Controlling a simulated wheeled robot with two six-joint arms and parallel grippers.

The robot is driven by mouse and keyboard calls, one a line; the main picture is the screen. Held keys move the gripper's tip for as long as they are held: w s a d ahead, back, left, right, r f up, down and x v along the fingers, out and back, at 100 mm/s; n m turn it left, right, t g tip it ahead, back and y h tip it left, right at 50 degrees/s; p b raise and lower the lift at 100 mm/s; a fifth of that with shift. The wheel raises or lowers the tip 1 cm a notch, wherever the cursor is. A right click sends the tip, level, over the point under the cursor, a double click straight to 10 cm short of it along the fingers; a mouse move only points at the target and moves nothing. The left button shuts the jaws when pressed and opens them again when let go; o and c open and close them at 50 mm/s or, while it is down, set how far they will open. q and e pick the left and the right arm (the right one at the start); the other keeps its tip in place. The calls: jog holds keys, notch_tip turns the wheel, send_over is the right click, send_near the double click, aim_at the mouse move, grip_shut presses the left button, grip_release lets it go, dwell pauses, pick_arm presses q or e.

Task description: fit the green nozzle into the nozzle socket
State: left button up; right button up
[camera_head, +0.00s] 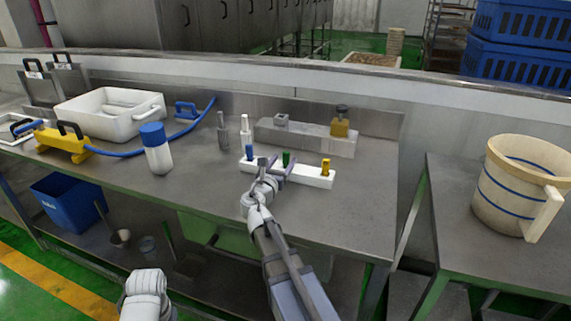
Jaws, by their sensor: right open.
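The green nozzle (286,158) stands upright in a white rack (310,177) on the steel table, between a blue nozzle (249,152) and a yellow nozzle (326,166). My right gripper (268,162) is open and empty at the rack, just left of the green nozzle; its fingers partly cover the rack. I cannot tell whether they touch anything. Behind the rack, a grey metal block (305,137) carries a brass fitting (340,127) with a dark top and a small grey fitting (281,121). I cannot tell which is the nozzle socket.
A white-and-blue bottle (156,150) and two slim bottles, grey (223,136) and white (245,134), stand left of the rack. A white tub (108,112), yellow tool (62,144) and blue hose (195,122) lie further left. The table's front right is clear.

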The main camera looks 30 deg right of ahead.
jog(key=shift+x, duration=2.65)
jog(key=shift+s+r, duration=0.2)
grip_shut()
